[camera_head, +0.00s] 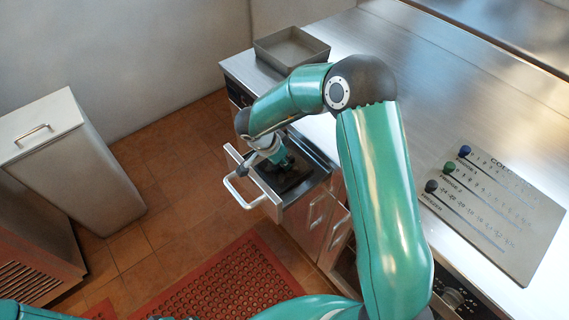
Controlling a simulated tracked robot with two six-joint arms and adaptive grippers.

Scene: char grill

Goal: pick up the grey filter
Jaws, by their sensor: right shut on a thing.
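My right gripper (284,163) reaches down into an open drawer (318,172) at the front of the steel counter. It is shut on a dark flat piece in the drawer, which I take to be the grey filter (291,182). The filter lies low in the drawer, and the fingers and wrist partly hide it. The drawer's pale handle (238,192) sticks out at the front left, close to the gripper's wrist.
A grey square tray (291,34) stands on the counter's far corner. A panel with blue, green and black knobs (490,210) lies at the right. A pale bin (70,165) stands on the left. A red perforated mat (235,285) covers the floor before the counter.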

